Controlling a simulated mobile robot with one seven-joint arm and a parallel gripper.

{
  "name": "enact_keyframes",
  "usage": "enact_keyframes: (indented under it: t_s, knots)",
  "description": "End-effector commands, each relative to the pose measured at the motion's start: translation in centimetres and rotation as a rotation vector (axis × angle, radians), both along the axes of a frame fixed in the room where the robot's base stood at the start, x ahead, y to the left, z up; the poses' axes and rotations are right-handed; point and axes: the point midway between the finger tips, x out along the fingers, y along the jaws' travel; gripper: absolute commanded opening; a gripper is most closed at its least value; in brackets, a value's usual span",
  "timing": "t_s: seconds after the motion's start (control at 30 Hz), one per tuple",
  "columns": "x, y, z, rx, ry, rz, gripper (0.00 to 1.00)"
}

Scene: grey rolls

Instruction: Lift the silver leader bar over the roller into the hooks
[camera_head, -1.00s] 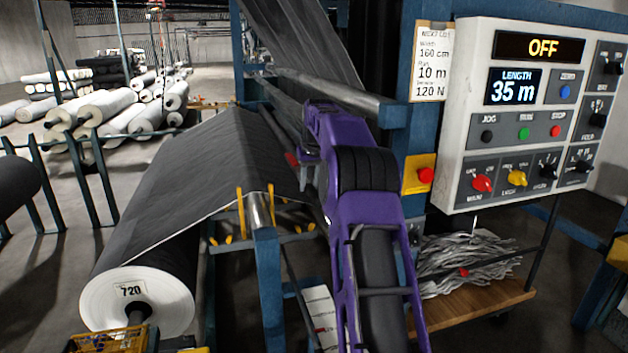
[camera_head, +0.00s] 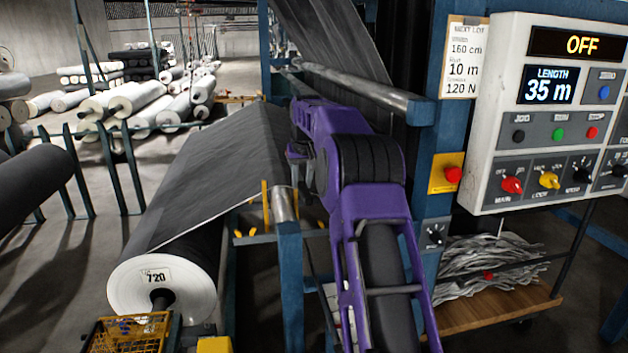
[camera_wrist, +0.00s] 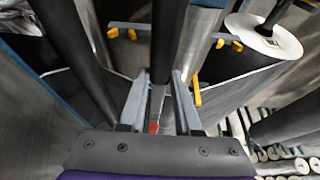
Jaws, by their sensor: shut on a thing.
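In the wrist view my gripper (camera_wrist: 161,78) has its two grey fingers on either side of a narrow grey bar with a red end (camera_wrist: 153,127), which I take to be the silver leader bar. The bar's far part cannot be told apart from the dark cylinder beyond the fingers. In the head view my purple arm hides the held bar; the gripper (camera_head: 296,155) is over the dark fabric. A silver roller end (camera_head: 284,205) shows below it. Yellow hook-like pieces stand beside it (camera_head: 266,205) and show in the wrist view (camera_wrist: 197,92).
A higher silver roller (camera_head: 365,88) runs behind my arm to the blue frame. The control panel (camera_head: 560,110) and a red button (camera_head: 452,174) are on the right. A large fabric roll (camera_head: 162,290) is at lower left. Blue posts (camera_head: 290,280) stand close to my arm.

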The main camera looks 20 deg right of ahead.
Motion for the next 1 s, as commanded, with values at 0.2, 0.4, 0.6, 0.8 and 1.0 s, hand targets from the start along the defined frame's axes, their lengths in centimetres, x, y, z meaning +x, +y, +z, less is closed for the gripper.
enact_keyframes:
  t_s: [0.2, 0.4, 0.6, 0.8, 1.0]
  knots:
    - [0.6, 2.6, 0.2, 0.001, -0.004, 0.002, 0.0]
    - [1.0, 4.9, 0.2, -0.001, -0.005, 0.002, 0.0]
    - [1.5, 7.2, 0.1, 0.001, -0.004, 0.002, 0.0]
    - [2.0, 9.5, 0.2, 0.0, -0.005, 0.001, 0.0]
    - [2.4, 11.8, 0.2, 0.0, -0.005, 0.003, 0.0]
